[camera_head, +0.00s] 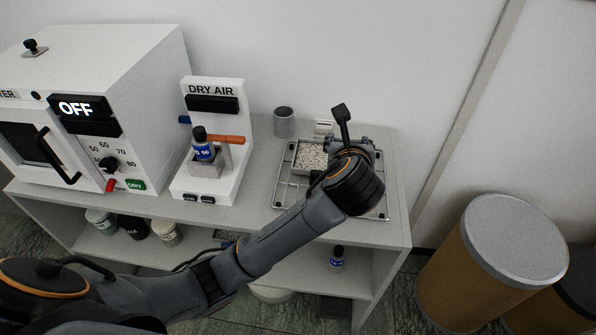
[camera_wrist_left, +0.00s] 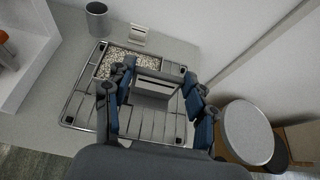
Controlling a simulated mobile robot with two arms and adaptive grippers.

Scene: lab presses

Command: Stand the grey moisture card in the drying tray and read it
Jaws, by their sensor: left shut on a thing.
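The drying tray (camera_head: 294,171), filled with pale pellets, stands on a wire rack at the right end of the bench. It also shows in the left wrist view (camera_wrist_left: 99,73). My left gripper (camera_wrist_left: 158,88) is low over the tray's near right side, its two fingers apart but closed on a flat grey piece, which looks like the moisture card (camera_wrist_left: 153,88). Whether the card touches the pellets cannot be told. In the head view my gripper (camera_head: 350,165) hides the card and part of the tray. My right gripper is not in view.
A grey cup (camera_head: 284,122) and a small white block (camera_head: 323,128) stand behind the rack (camera_head: 281,193). Left are the DRY AIR stand (camera_head: 213,89) with a blue bottle (camera_head: 203,152) and an oven (camera_head: 120,70) reading OFF. Drums (camera_head: 515,235) stand right of the bench.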

